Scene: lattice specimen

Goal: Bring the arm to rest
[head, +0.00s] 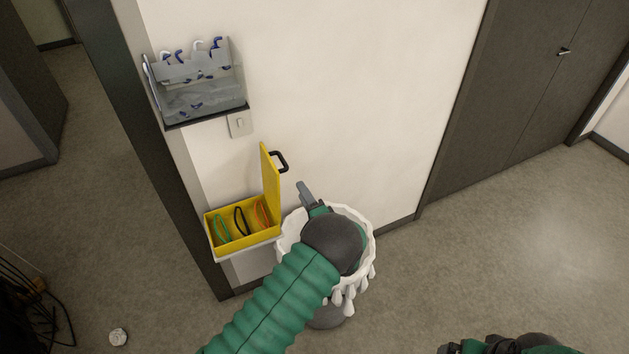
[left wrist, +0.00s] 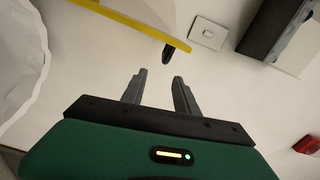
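My left arm reaches in from the bottom of the head view, and its left gripper (head: 307,194) is in front of the white wall, over the far rim of a white bin. In the left wrist view the two grey fingers of the left gripper (left wrist: 157,84) are apart with nothing between them. Part of my right arm shows at the bottom right edge of the head view; its fingers cannot be made out.
A yellow box (head: 249,241) with its lid up and coloured loops inside is left of the white bin (head: 356,216). A grey wall rack (head: 203,98) and a switch (head: 240,123) are above. Dark doors (head: 520,85) stand right. Floor at right is clear.

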